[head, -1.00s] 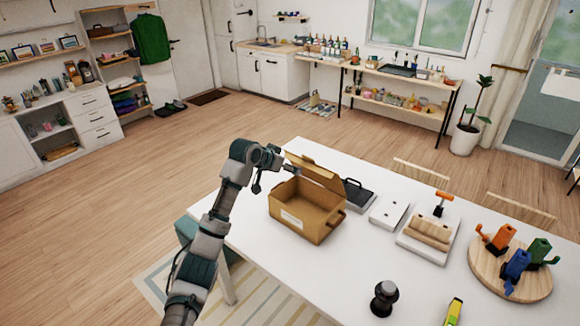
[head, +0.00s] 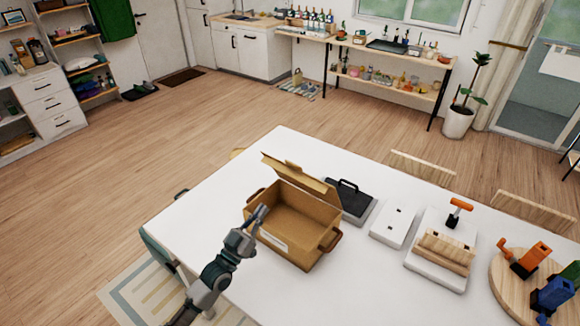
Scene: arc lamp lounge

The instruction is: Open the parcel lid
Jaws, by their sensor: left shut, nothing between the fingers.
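The parcel is a brown cardboard box (head: 318,250) with a white label, standing on the white table. Its lid (head: 300,180) is raised and leans up along the far side. The inside shows and looks empty. My left gripper (head: 262,211) is shut and empty at the near left rim of the box, apart from the lid. I cannot tell whether it touches the rim. My right gripper is not in view.
A black griddle-like plate (head: 354,205), a white panel (head: 393,223) and a white board with a wooden roll (head: 446,249) stand right of the box. A round wooden tray (head: 500,285) with colourful figures is farther right. The table's (head: 200,215) left part is clear.

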